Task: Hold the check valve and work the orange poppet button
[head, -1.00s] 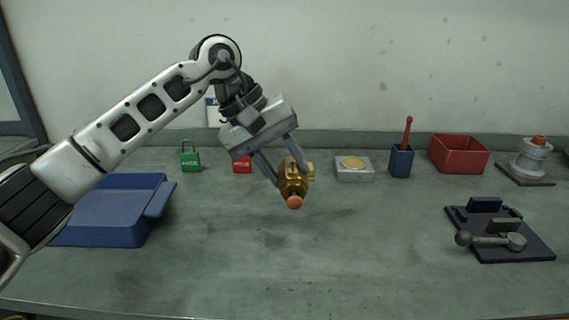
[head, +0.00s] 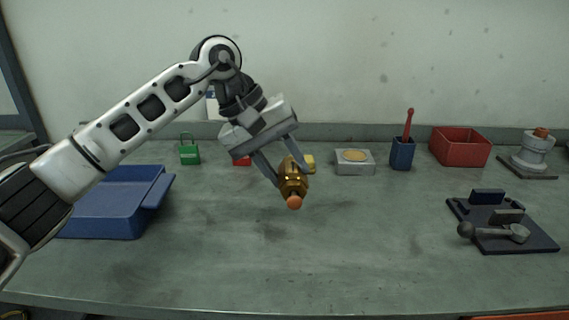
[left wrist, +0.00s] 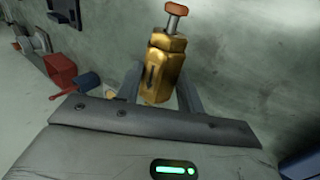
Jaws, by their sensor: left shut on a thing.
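The brass check valve (head: 292,178) is in the jaws of my left gripper (head: 283,176), held above the middle of the table. Its orange poppet button (head: 294,202) points down and toward the front in the head view. In the left wrist view the valve body (left wrist: 163,72) sits between the two fingers, and the orange button (left wrist: 176,8) stands out from its far end on a grey stem. The left gripper is shut on the valve. My right gripper is not in view.
A blue tray (head: 100,222) stands at the left. Along the back are a green padlock (head: 190,155), a grey block with a tan disc (head: 354,168), a blue holder (head: 402,155) and a red bin (head: 460,148). A dark fixture plate (head: 510,243) lies at the right. The front middle is clear.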

